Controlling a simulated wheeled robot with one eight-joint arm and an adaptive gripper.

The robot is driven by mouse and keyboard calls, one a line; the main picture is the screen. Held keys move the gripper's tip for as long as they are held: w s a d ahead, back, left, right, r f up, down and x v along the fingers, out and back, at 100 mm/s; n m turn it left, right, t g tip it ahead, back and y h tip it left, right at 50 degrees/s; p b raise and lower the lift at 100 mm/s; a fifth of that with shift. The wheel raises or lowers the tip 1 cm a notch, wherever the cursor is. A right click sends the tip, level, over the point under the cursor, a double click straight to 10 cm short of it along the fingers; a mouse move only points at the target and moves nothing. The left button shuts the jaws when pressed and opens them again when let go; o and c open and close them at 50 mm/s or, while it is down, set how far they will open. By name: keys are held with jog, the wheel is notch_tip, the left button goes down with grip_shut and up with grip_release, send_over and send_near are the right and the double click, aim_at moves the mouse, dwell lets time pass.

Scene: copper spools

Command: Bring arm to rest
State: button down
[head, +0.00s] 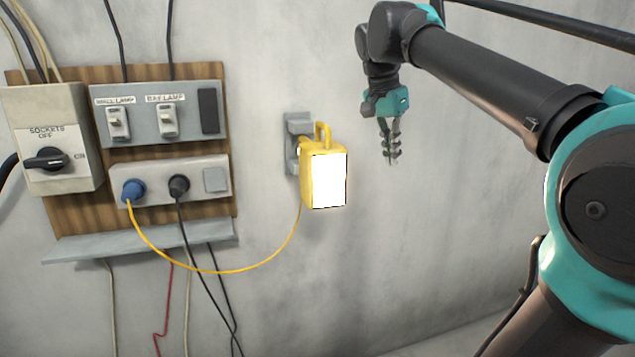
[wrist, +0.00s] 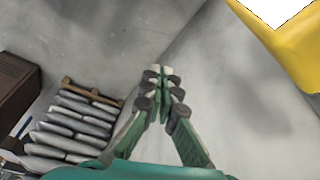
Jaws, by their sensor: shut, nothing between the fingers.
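My gripper (head: 390,162) hangs from my arm with its fingers pointing down, to the right of the yellow lamp and apart from it in the head view. In the wrist view, the fingertips of my gripper (wrist: 160,72) meet, with nothing held between them. My arm is bent, reaching from the right side of the head view up and to the left, with the wrist turned down.
A lit yellow lamp (head: 323,178) hangs on a grey wall bracket (head: 298,125). Its yellow cable runs to a blue plug (head: 133,190). Switches and sockets sit on a wooden board (head: 150,75) above a grey shelf (head: 140,242). Stacked bags (wrist: 75,125) show at lower left.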

notch_tip(320, 180, down, 26)
jog(key=s+d+n+t+y, duration=0.1)
jog(key=n+y, duration=0.1)
jog(key=n, duration=0.3)
jog(key=s+f+n, duration=0.2)
jog(key=s+f, duration=0.3)
jog(key=f, duration=0.3)
jog(key=s+d+f+n+t, duration=0.1)
jog(key=s+f+n, duration=0.2)
jog(key=s+f, duration=0.3)
notch_tip(320, 180, down, 3)
jog(key=shift+s+f+y, duration=0.1)
jog(key=shift+s+y, duration=0.1)
jog(key=shift+y, duration=0.1)
